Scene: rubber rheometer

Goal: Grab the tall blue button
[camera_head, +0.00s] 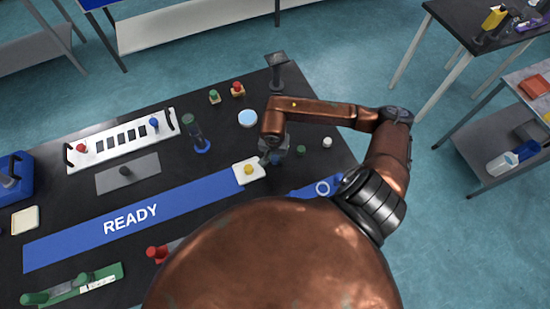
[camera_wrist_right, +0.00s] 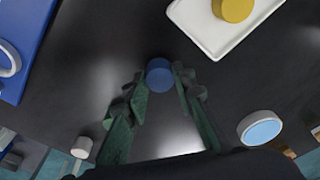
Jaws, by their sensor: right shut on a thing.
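The tall blue button (camera_wrist_right: 160,76) shows as a round blue top between the two green fingertips of my right gripper (camera_wrist_right: 161,86) in the right wrist view. The fingers are shut on it, one on each side. In the head view my right gripper (camera_head: 274,153) points down at the black table, just right of a white plate. The button is mostly hidden there by the gripper. My left gripper is not in view.
The white plate (camera_head: 240,180) with a yellow knob (camera_head: 249,169) is close to the left.

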